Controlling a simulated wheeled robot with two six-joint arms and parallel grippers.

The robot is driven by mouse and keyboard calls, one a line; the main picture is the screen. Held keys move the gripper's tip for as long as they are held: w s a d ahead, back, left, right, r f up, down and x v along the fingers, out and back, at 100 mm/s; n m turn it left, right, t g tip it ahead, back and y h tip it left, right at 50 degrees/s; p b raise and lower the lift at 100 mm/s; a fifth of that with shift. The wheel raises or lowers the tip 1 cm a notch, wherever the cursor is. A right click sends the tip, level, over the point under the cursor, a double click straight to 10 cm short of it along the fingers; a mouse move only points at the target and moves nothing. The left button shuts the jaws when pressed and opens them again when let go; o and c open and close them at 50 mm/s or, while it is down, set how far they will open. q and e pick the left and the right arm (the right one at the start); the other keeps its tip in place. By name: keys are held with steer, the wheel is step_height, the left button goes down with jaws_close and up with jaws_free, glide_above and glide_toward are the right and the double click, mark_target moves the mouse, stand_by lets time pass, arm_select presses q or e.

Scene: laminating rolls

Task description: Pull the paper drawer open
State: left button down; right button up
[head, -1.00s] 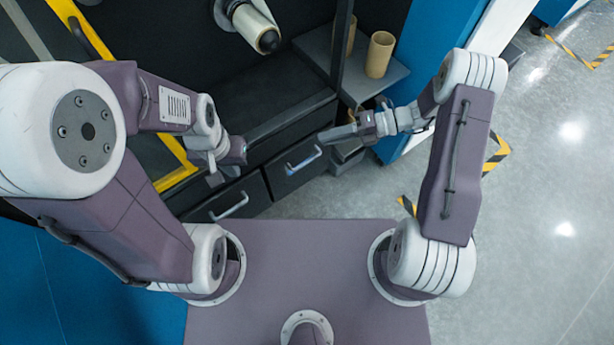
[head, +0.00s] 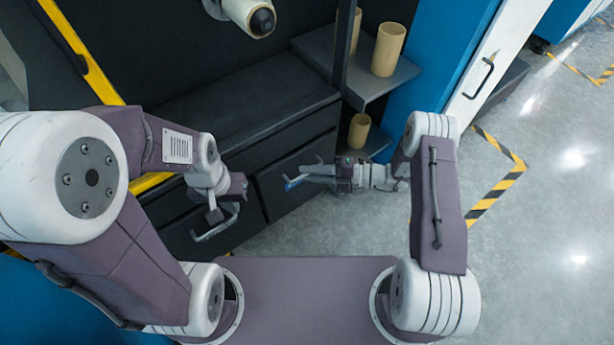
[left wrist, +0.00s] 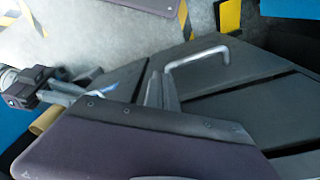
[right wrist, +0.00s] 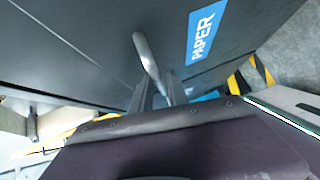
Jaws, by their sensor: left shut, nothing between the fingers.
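The paper drawer (head: 276,192) is the right one of two dark drawers under the black machine bed. Its front appears flush in the head view. A blue "PAPER" label (right wrist: 206,30) and a silver bar handle (right wrist: 147,52) show in the right wrist view. My right gripper (head: 303,172) is at this handle with its fingers apart; the handle's near end lies between the fingertips in the right wrist view (right wrist: 160,92). Whether they touch it is unclear. My left gripper (head: 213,214) is shut and empty, close to the left drawer's handle (left wrist: 197,55).
A grey shelf (head: 405,72) with cardboard tubes (head: 388,48) stands right of the drawers, with another tube (head: 359,131) lower down. A white panel with a black handle (head: 482,78) is farther right. Free grey floor (head: 335,225) lies before the drawers.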

steer(key=shift+a, duration=0.45)
jaws_close()
stand_by(1.1)
